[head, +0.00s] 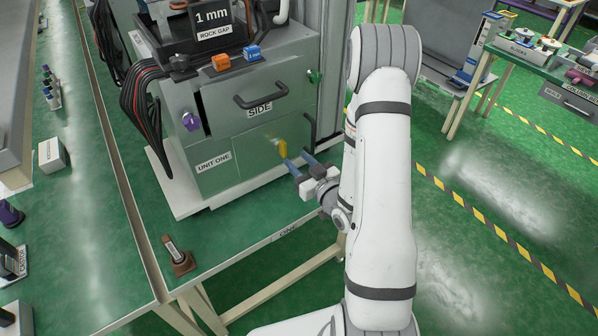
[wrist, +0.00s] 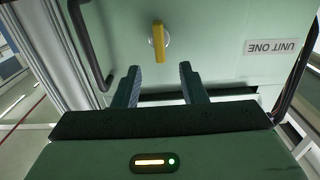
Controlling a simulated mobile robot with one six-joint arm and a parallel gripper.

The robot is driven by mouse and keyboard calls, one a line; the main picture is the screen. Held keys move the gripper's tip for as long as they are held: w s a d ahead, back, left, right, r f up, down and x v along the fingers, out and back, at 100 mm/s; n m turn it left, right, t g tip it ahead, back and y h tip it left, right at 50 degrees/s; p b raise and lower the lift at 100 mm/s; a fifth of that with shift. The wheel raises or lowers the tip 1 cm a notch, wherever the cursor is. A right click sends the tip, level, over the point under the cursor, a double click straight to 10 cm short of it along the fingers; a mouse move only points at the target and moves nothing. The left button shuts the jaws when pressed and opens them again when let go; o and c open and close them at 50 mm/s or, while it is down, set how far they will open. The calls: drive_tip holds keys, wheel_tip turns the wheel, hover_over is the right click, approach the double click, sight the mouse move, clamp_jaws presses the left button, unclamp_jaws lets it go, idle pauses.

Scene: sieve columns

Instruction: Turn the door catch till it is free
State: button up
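The door catch (head: 283,148) is a small yellow bar on the lower front door of the green cabinet (head: 240,168) marked UNIT ONE. In the wrist view the catch (wrist: 158,42) stands upright in the picture on a round pale base. My gripper (head: 298,160) is open, with its two blue fingers pointing at the door. In the wrist view my gripper (wrist: 159,68) has one fingertip on each side of the catch's line. The catch shows beyond the fingertips, and nothing is between the fingers. Whether the door is latched cannot be seen.
A dark door handle (wrist: 84,45) is beside the catch. A drawer marked SIDE (head: 260,98) is above, with purple (head: 191,121) and green (head: 314,76) knobs on the cabinet. Black cables (head: 145,105) hang at left. A small brown-based tool (head: 178,257) lies on the green bench.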

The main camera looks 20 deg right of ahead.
sight(285, 148)
drive_tip(key=shift+w+a+f+b, duration=0.15)
drive_tip(key=shift+w+b, duration=0.2)
drive_tip(key=shift+b, duration=1)
drive_tip(key=shift+w+a+f+b, duration=0.15)
drive_tip(key=shift+w+b, duration=0.15)
drive_tip(key=shift+b, duration=1.05)
drive_tip(key=x, duration=0.2)
drive_tip(key=p+x, duration=0.1)
drive_tip(key=shift+w+a+r+p, duration=0.15)
drive_tip(key=shift+w+r+p, duration=0.15)
drive_tip(key=shift+w+r, duration=0.1)
drive_tip(key=shift+w+a, duration=0.2)
drive_tip(key=shift+w, duration=0.45)
clamp_jaws()
unclamp_jaws()
